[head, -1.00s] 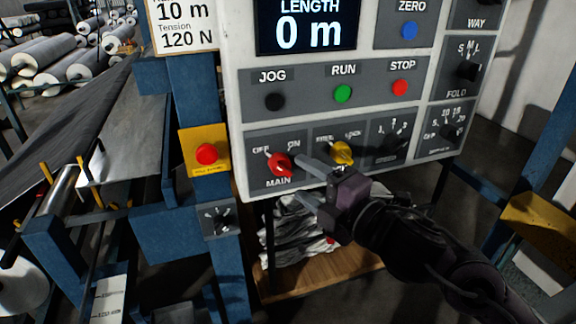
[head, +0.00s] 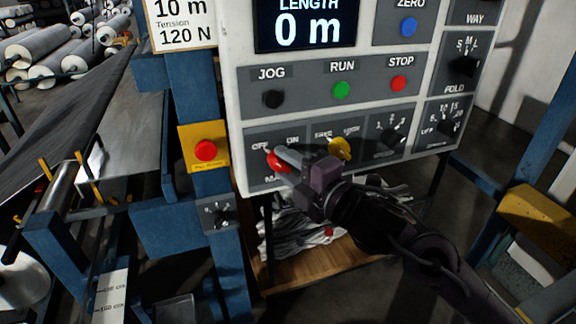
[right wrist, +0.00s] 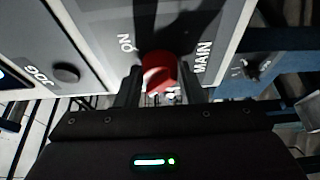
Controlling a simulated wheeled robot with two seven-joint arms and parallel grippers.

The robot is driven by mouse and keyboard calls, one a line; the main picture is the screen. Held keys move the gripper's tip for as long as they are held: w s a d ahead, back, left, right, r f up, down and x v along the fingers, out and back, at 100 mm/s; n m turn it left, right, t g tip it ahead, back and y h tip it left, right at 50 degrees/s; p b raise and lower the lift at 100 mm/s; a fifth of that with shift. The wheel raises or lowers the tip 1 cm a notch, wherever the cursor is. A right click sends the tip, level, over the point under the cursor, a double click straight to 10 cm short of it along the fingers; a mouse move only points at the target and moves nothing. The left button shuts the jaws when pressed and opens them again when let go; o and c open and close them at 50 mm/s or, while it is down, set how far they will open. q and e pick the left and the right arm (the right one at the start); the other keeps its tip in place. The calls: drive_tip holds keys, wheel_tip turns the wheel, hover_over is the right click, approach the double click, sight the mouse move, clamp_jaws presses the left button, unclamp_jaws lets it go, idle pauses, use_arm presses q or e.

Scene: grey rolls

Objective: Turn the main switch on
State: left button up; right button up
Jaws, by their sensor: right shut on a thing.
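The red main switch (head: 277,161) sits at the lower left of the grey control panel, between the OFF and ON labels in the head view. Its pointer is toward OFF. My right gripper (head: 284,164) reaches it from the lower right and is shut on the red knob, partly hiding it and the MAIN label. In the right wrist view the red knob (right wrist: 159,72) lies between the two dark fingers (right wrist: 155,88), with the ON and MAIN labels beside it. My left gripper is in neither view.
A yellow switch (head: 340,148) is close right of my right gripper. Black JOG (head: 273,99), green RUN (head: 341,90) and red STOP (head: 399,83) buttons are above. A red button on a yellow plate (head: 205,150) is on the blue post to the left.

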drive_tip(key=shift+f, duration=0.1)
drive_tip(key=m+b, duration=0.1)
drive_tip(key=m+t+b, duration=0.1)
drive_tip(key=m+b, duration=0.1)
drive_tip(key=shift+f+y, duration=0.3)
drive_tip(key=shift+f, duration=0.05)
drive_tip(key=m+t+b, duration=0.1)
drive_tip(key=m, duration=0.2)
drive_tip(key=shift+a+b, duration=0.1)
drive_tip(key=shift+b, duration=0.3)
drive_tip(key=m+t+b, duration=0.1)
drive_tip(key=m, duration=0.2)
drive_tip(key=shift+f+m+t, duration=0.1)
drive_tip(key=shift+m+t, duration=0.2)
drive_tip(key=m+t+h+b, duration=0.1)
drive_tip(key=m, duration=0.2)
drive_tip(key=shift+a+m, duration=0.15)
drive_tip(key=shift+m, duration=0.15)
drive_tip(key=m+t+h, duration=0.1)
drive_tip(key=m, duration=0.1)
drive_tip(key=shift+s+m, duration=0.1)
drive_tip(key=shift+m, duration=0.2)
drive_tip(key=shift+a+m+t+h, duration=0.1)
drive_tip(key=shift+m+t+h, duration=0.6)
drive_tip(key=shift+m, duration=0.95)
drive_tip(key=shift+a+m+t+h, duration=0.1)
drive_tip(key=shift+m+t+h, duration=0.3)
drive_tip(key=shift+m+h, duration=0.95)
drive_tip(key=shift+m+y, duration=0.35)
drive_tip(key=shift+m, duration=0.15)
